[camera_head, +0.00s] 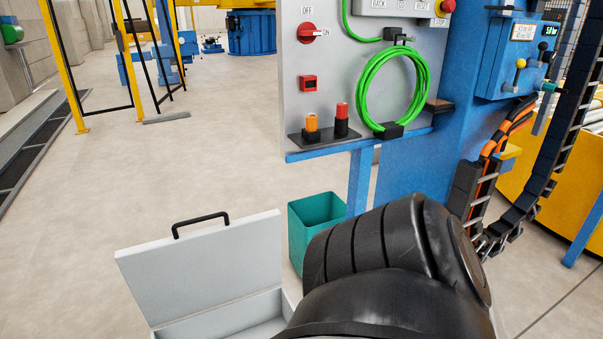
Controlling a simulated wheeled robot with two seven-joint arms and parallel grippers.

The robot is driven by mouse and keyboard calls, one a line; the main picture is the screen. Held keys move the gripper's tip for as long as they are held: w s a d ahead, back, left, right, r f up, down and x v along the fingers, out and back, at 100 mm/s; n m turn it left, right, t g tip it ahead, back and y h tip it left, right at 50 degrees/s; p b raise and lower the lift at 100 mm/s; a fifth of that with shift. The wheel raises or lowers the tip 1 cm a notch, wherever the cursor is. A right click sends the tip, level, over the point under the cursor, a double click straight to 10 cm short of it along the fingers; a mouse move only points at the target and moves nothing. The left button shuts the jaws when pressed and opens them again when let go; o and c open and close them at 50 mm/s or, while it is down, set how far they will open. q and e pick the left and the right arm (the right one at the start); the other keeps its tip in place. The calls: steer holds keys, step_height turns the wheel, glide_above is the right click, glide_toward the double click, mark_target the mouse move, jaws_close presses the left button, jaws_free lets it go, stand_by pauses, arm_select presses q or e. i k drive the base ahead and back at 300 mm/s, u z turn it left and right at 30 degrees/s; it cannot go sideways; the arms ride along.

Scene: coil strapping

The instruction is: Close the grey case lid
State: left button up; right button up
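The grey case (228,317) stands at the bottom of the head view, left of centre. Its lid (205,265) is open and stands up, tilted back a little, with a black handle (200,222) on its top edge. The visible part of the case's inside looks empty. A large black arm part of mine covers the lower middle of the view and hides the right side of the case. Neither gripper shows.
A teal bin (311,220) stands behind the case, partly behind my arm. A grey panel (340,100) with a red switch (308,33), a coiled green cable (360,90) and a small shelf stands behind it. The floor to the left is clear.

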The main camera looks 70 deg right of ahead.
mark_target(177, 276)
steer(key=z, duration=1.75)
steer(key=k, duration=0.45)
steer(key=u, duration=1.15)
steer(key=i, duration=0.55)
steer(key=z, duration=0.85)
